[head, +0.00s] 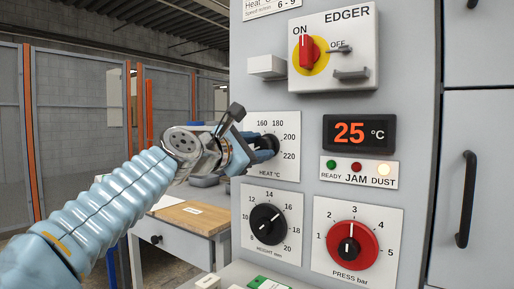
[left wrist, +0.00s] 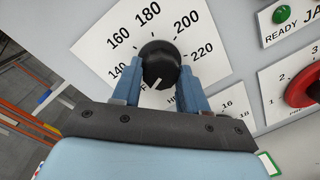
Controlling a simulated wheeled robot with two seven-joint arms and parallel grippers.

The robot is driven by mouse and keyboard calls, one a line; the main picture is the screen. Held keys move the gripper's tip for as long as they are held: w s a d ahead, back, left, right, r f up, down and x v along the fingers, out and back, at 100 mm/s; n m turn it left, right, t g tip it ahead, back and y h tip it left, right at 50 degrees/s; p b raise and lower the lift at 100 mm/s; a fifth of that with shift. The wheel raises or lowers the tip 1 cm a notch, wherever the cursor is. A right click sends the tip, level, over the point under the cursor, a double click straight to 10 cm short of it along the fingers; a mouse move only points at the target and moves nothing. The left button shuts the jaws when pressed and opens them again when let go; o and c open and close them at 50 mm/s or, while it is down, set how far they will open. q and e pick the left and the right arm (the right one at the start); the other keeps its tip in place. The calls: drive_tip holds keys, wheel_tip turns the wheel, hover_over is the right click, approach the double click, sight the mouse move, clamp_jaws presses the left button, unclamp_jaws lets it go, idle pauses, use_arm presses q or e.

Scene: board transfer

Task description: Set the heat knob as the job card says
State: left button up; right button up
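The black heat knob (left wrist: 160,62) sits on a white dial plate (left wrist: 102,36) marked 140 to 220. In the left wrist view its white pointer line points down-left, towards the partly hidden low end, below 140. My left gripper (head: 267,147) is at the knob, one blue finger on each side. In the left wrist view the gripper (left wrist: 161,72) fits snugly around the knob with no clear gap. The job card (head: 270,5) shows only its lower edge at the top of the head view, with "Heat" and "6 - 9" partly cut off. My right gripper is not in view.
Below are a black height knob (head: 267,224) and a red pressure knob (head: 352,244). The display (head: 358,133) reads 25 °C, and the DUST lamp (head: 383,169) is lit. The EDGER switch box (head: 345,60) sits above. A bench (head: 185,240) stands behind my left arm.

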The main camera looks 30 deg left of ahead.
use_arm(q)
drive_tip(key=shift+c, duration=1.2)
